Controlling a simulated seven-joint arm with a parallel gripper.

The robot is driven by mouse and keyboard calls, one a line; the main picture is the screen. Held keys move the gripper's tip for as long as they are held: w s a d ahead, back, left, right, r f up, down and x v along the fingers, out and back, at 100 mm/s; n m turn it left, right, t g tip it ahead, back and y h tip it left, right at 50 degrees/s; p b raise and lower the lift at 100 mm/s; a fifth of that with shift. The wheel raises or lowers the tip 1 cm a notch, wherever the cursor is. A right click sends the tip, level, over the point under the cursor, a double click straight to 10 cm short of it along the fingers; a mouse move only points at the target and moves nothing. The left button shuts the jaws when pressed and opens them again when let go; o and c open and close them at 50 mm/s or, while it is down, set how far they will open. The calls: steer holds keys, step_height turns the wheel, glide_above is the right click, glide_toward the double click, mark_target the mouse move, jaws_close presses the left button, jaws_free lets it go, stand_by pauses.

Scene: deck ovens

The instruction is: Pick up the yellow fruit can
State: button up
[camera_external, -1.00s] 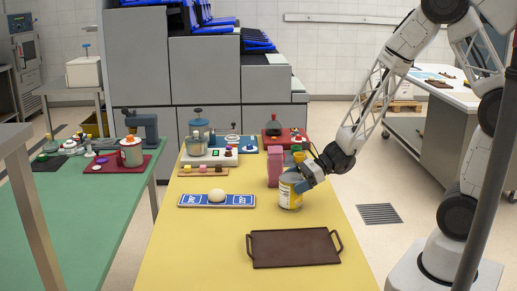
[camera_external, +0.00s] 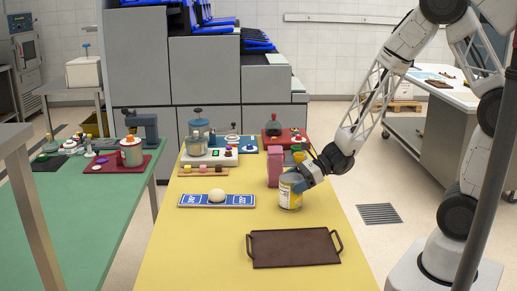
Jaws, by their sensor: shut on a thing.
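The yellow fruit can (camera_external: 290,196) has a yellow and white label and stands upright on the yellow table (camera_external: 225,258), right of the middle. My gripper (camera_external: 297,183) reaches in from the right and is shut on the upper part of the can. The blue gripper fingers cover part of the can's top and right side. The can's base appears to be on or very close to the table; I cannot tell whether there is a gap.
A pink carton (camera_external: 273,168) stands just behind the can. A blue and white tray (camera_external: 184,201) with a pale round dough ball (camera_external: 217,196) is to the left. A dark brown tray (camera_external: 293,248) with handles lies in front. The table's front left is clear.

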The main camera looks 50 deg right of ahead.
mark_target(284, 178)
steer(key=shift+c, duration=0.6)
steer(key=shift+r, duration=0.15)
steer(key=shift+r, duration=1.45)
steer(key=shift+s+r, duration=0.15)
steer(key=shift+r, duration=0.15)
steer(key=s+d, duration=0.2)
steer(key=s, duration=0.5)
steer(key=s+d+r, duration=0.1)
steer(key=s+d, duration=0.2)
steer(key=s, duration=0.4)
steer(key=shift+s+r, duration=0.15)
steer(key=shift+s, duration=0.25)
